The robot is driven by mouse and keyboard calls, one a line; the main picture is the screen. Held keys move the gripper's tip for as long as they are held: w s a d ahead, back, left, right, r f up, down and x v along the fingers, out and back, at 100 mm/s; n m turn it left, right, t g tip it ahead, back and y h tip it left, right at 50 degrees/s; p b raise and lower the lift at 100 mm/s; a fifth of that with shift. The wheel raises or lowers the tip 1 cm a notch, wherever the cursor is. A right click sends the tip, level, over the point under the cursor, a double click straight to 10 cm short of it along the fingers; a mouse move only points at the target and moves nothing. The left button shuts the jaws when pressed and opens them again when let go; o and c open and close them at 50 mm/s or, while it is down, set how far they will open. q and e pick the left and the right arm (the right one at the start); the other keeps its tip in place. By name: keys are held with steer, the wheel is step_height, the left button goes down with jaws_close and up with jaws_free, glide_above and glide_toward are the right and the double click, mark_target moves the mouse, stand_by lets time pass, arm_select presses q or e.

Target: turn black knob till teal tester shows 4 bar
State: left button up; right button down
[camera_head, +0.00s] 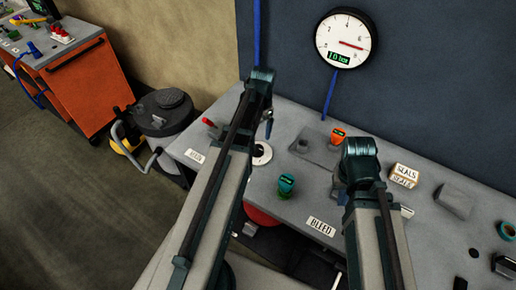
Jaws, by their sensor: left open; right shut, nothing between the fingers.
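The teal tester (287,184) stands on the grey bench near its front edge; its small display is too small to read. A white disc with a dark centre (262,153) lies left of it, partly hidden by my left arm. The dark centre may be the black knob, but I cannot tell for certain. My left gripper (268,128) is open and above the white disc, apart from the tester. The wrist of my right gripper (360,165) is right of the tester, its fingers largely hidden by the arm; it is shut and empty.
An orange tester (338,136) stands behind. A round wall gauge (343,40) has a green display. A SEALS box (404,175) and grey block (455,200) are at right. A red lever (210,123) is at left. A BLEED label (321,226) marks the front edge.

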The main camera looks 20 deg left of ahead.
mark_target(257, 148)
arm_select(q)
steer(key=f+b, duration=0.3)
steer(key=f, duration=0.1)
steer(key=f+b, duration=0.8)
steer(key=shift+w+a+f, duration=0.1)
steer(key=shift+a, duration=0.3)
arm_select(e)
step_height(257, 148, down, 12)
steer(key=shift+f, duration=0.1)
arm_select(q)
steer(key=c, duration=1.4)
